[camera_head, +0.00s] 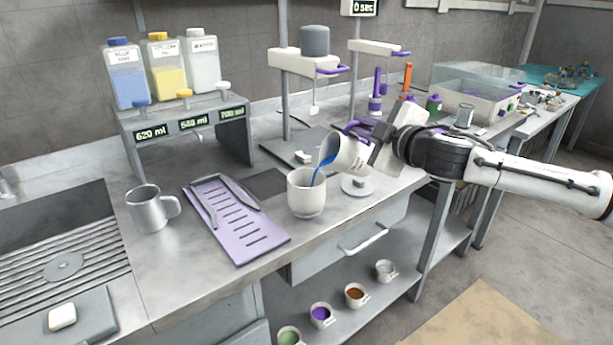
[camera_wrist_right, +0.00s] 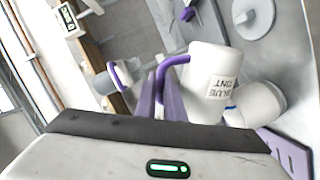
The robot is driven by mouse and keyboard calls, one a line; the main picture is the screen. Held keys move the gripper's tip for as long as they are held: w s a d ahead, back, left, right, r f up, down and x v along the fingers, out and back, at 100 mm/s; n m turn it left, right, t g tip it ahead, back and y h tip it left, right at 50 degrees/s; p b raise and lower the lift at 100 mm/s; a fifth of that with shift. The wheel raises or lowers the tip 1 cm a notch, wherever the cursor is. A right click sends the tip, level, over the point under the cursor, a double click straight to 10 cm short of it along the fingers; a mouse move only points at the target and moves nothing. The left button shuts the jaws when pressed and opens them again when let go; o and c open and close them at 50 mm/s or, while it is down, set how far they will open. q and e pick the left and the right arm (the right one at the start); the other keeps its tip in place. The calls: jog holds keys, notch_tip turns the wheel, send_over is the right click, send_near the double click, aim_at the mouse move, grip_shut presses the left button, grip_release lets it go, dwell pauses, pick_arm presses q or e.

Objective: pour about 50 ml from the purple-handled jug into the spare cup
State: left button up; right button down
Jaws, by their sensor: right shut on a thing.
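My right gripper (camera_head: 372,135) is shut on the purple handle of the white jug (camera_head: 350,155). The jug is tilted to the left above the white spare cup (camera_head: 307,195), and a blue stream (camera_head: 319,171) runs from its lip into the cup's mouth. The cup stands upright on the steel counter; its liquid level is hidden. In the right wrist view the jug (camera_wrist_right: 208,75) shows a label with "BLUE" on it, and its purple handle meets my fingers. The cup (camera_wrist_right: 258,103) shows partly behind the jug. My left gripper is not in view.
A dispenser rack (camera_head: 185,115) carries blue, yellow and clear bottles. A stand (camera_head: 287,100) rises behind the cup. A small round lidded dish (camera_head: 358,186) sits to its right.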

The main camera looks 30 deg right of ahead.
jog(key=shift+w+a+r+n+p, duration=0.1)
jog(key=shift+a+r+n+p, duration=0.3)
jog(key=shift+p, duration=0.65)
dwell(0.7)
